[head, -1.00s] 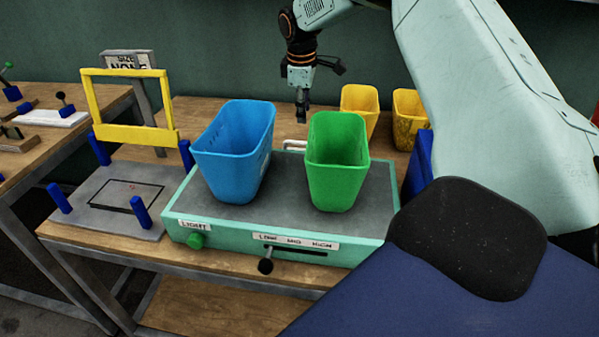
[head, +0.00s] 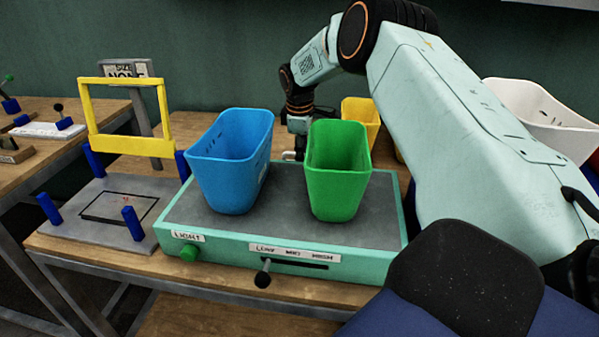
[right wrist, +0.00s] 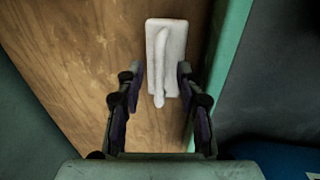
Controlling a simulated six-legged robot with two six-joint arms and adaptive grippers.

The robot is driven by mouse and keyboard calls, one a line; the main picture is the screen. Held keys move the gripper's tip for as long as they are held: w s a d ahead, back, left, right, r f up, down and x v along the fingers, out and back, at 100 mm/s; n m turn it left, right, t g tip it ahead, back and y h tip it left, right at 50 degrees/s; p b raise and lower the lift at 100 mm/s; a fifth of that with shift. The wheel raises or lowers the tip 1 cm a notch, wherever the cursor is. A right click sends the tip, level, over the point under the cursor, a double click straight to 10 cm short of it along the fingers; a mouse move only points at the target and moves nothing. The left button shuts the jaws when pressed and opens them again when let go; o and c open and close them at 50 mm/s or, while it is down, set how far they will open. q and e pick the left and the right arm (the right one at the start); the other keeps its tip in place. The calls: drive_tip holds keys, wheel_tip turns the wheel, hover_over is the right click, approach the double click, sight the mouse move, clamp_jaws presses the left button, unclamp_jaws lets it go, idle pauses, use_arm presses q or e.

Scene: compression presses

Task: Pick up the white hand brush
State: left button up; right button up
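The white hand brush (right wrist: 172,38) lies on the wooden table top in the right wrist view. Its handle points down the picture, toward my gripper. A small white bit of it (head: 288,155) shows in the head view behind the green-edged press, between the blue and green bins. My right gripper (right wrist: 158,72) is open, with one finger on each side of the handle and gaps visible between. In the head view my right gripper (head: 299,146) is low behind the press, partly hidden by the green bin. My left gripper is not in view.
The blue bin (head: 228,165) and green bin (head: 337,175) stand on the press (head: 280,235). A yellow bin (head: 361,115) stands behind, and a white bin (head: 540,110) at the right. The press's green edge (right wrist: 228,55) runs close beside the brush.

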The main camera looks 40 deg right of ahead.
drive_tip(key=shift+f, duration=0.15)
clamp_jaws()
idle(0.7)
